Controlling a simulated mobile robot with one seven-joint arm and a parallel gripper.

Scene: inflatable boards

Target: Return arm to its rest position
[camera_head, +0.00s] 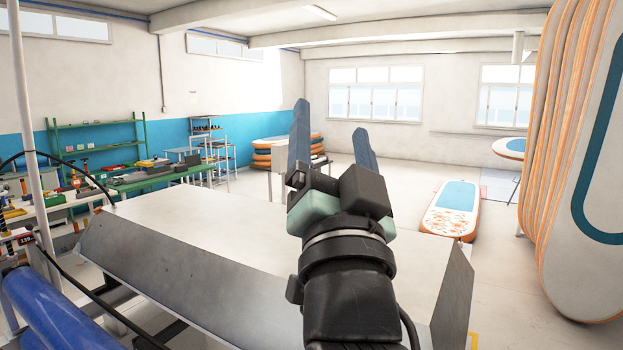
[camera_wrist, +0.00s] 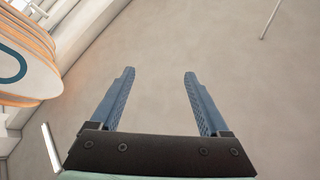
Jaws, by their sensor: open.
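My gripper (camera_head: 333,142) is raised in the middle of the head view, its two long blue fingers pointing up and apart. It is open with nothing between the fingers. In the wrist view the gripper (camera_wrist: 158,88) also shows both fingers spread, with only a plain pale surface behind them. My dark wrist and forearm come up from the bottom of the head view, in front of the metal-topped table.
A wide metal table (camera_head: 190,235) with sloped sides lies below and left of the arm, its top bare. Tall stacked boards (camera_head: 590,130) stand at right. An inflatable board (camera_head: 450,208) lies beyond on open floor. A cluttered workbench (camera_head: 150,178) is at left.

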